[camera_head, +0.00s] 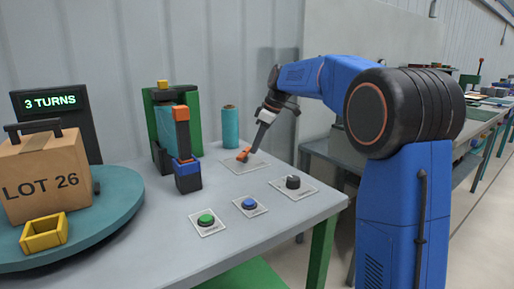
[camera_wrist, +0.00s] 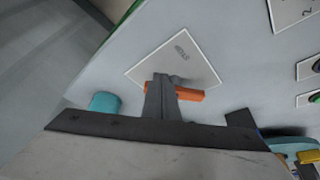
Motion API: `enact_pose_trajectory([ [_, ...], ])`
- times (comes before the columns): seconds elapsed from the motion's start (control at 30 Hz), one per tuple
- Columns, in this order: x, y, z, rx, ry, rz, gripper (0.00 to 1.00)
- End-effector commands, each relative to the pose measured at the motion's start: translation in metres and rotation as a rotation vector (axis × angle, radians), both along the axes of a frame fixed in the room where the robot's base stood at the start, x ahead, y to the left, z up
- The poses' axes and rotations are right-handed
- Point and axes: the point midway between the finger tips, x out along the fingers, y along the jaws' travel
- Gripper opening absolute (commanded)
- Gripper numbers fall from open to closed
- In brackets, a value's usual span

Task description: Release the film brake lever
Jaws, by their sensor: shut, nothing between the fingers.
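The orange lever (camera_head: 243,155) sits low on a pale label plate (camera_head: 232,163) on the grey table, right of the film machine. In the wrist view the orange lever (camera_wrist: 190,95) lies across the plate (camera_wrist: 150,65), with orange showing on both sides of my fingers. My gripper (camera_head: 250,148) reaches down to the lever, its fingers shut with nothing between them. In the wrist view my gripper (camera_wrist: 161,80) covers part of the lever. I cannot tell whether the fingertips touch it.
A teal roll (camera_head: 230,126) stands behind the lever. The film machine (camera_head: 173,115) stands to the left. Green (camera_head: 206,219) and blue (camera_head: 249,204) buttons and a black knob (camera_head: 293,182) sit in front. A turntable (camera_head: 120,196) holds a LOT 26 carton (camera_head: 45,188) and a yellow frame (camera_head: 43,234).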

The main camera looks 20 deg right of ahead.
Motion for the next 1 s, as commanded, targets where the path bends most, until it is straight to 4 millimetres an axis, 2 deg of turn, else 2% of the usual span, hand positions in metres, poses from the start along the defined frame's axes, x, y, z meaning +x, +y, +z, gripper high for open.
enact_pose_trajectory([
  [0.53,0.023,0.01,0.0,0.001,-0.001,0.504,0.0],
  [1.0,0.032,0.021,0.0,0.0,0.0,0.492,0.0],
])
